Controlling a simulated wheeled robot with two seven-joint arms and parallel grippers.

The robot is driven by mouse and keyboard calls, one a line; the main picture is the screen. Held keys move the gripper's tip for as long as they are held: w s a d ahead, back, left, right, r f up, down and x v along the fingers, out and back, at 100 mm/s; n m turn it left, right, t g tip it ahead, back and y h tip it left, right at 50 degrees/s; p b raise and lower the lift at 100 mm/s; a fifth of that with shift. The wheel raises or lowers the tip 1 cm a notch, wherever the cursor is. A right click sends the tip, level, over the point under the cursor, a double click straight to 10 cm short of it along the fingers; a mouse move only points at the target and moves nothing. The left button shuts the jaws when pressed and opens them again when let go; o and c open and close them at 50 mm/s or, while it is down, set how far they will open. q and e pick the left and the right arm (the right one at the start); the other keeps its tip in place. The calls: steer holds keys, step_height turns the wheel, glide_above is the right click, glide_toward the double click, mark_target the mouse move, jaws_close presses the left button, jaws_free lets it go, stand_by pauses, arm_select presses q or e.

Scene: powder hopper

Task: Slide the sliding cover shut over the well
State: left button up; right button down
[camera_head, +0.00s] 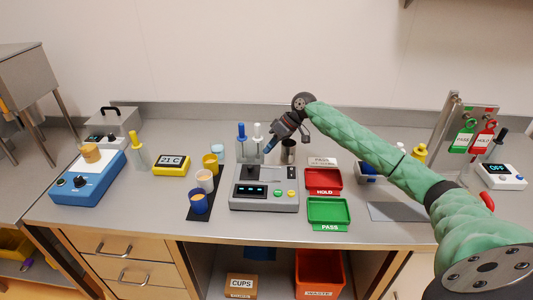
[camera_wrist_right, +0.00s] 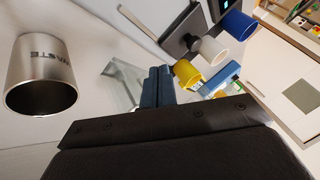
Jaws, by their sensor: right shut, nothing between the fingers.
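The grey unit (camera_head: 265,200) with a small dark display and buttons stands mid-bench. A dark knob sits on its raised rear part. I cannot make out the sliding cover or the well clearly, so I cannot tell how far the cover is open. My right gripper (camera_head: 268,147) has its blue fingers closed with nothing between them, above the rear of the unit and angled down. The same fingers (camera_wrist_right: 157,87) show in the right wrist view, in front of a clear pane (camera_wrist_right: 122,85). My left gripper is in neither view.
A steel waste cup (camera_wrist_right: 40,78) stands close beside my right gripper. Yellow, white and blue cups (camera_head: 199,203) stand left of the unit. Red (camera_head: 322,182) and green (camera_head: 328,213) trays lie to its right. Two capped bottles stand behind the unit.

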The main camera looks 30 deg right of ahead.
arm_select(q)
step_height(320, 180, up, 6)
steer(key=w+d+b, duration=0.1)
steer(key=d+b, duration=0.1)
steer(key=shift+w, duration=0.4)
arm_select(e)
steer(key=v, duration=0.6)
steer(key=shift+d+r, duration=0.2)
steer(key=shift+r, duration=0.1)
steer(key=shift+s+r, duration=0.1)
